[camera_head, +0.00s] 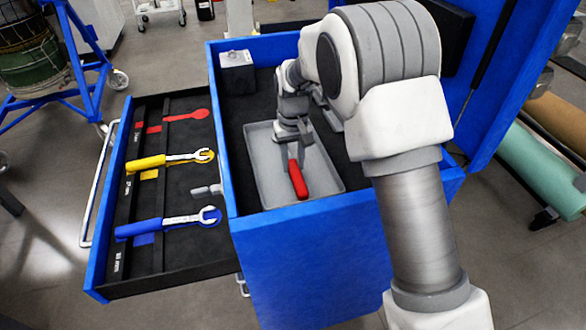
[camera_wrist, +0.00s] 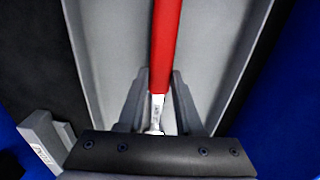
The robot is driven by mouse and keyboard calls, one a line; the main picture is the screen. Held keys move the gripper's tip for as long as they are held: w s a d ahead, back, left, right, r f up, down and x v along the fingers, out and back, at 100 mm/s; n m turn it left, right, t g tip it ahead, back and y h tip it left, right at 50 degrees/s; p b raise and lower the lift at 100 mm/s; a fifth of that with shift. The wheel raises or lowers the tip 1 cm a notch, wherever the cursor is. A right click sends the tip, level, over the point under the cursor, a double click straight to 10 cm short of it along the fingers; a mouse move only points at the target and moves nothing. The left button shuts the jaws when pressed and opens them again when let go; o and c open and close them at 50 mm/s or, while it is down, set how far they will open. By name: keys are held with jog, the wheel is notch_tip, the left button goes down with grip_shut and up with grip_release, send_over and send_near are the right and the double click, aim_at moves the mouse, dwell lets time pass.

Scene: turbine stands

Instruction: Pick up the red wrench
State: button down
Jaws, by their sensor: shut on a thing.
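The red wrench (camera_head: 298,180) is at the grey tray (camera_head: 262,165) on top of the blue cabinet, its red handle pointing toward the near side of the tray. In the wrist view its red handle (camera_wrist: 166,45) runs up the middle, and its metal part (camera_wrist: 156,112) lies between the two fingers. My gripper (camera_head: 291,150) is over the tray and shut on the wrench. It also shows in the wrist view (camera_wrist: 160,95). The wrench's far end is hidden by my gripper. I cannot tell whether the wrench touches the tray floor.
An open drawer (camera_head: 140,270) at left holds a yellow wrench (camera_head: 150,162), a blue wrench (camera_head: 140,228) and an empty red wrench-shaped marking (camera_head: 185,116). A grey box (camera_head: 237,75) stands at the cabinet top's back left corner. The raised blue lid (camera_head: 530,60) is at right.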

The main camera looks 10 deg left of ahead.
aim_at(293, 164)
jog(key=shift+r, duration=0.15)
dwell(0.3)
notch_tip(293, 164, up, 4)
jog(key=shift+r, duration=0.1)
jog(key=s+a+r, duration=0.6)
jog(key=s+a, duration=0.1)
jog(key=s, duration=0.2)
jog(key=shift+s+r, duration=0.2)
jog(key=shift+r, duration=0.1)
jog(key=c, duration=1.2)
grip_release()
jog(key=shift+c, duration=0.2)
grip_shut()
